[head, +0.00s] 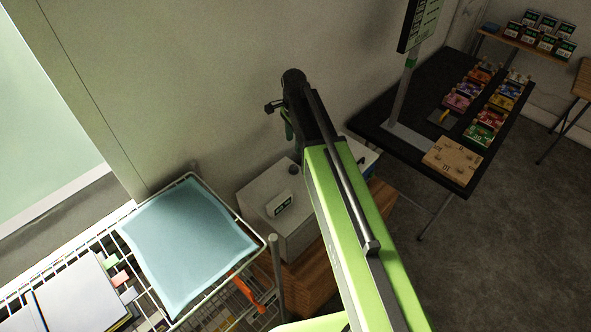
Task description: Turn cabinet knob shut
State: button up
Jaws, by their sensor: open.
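A pale grey box-shaped cabinet (262,196) stands against the wall, left of my arm, on a wooden stand. A small round grey piece (293,169) near its upper right edge may be the knob. I cannot tell which way it is turned. My gripper (288,130) is at the far end of my green arm, above and behind the cabinet in the picture. It is open, with nothing seen in it, and looks apart from the cabinet. My arm hides the cabinet's right side.
A white wire rack (262,240) with a blue cushion (187,243) and a notebook (80,297) is at lower left. A black table (385,133) with colourful packs and a sign post (408,80) is at right. The dark floor (500,240) at lower right is clear.

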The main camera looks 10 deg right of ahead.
aim_at(294, 167)
notch_tip(294, 167, down, 13)
jog(key=b, duration=1.1)
jog(key=shift+s+r, duration=0.1)
grip_shut()
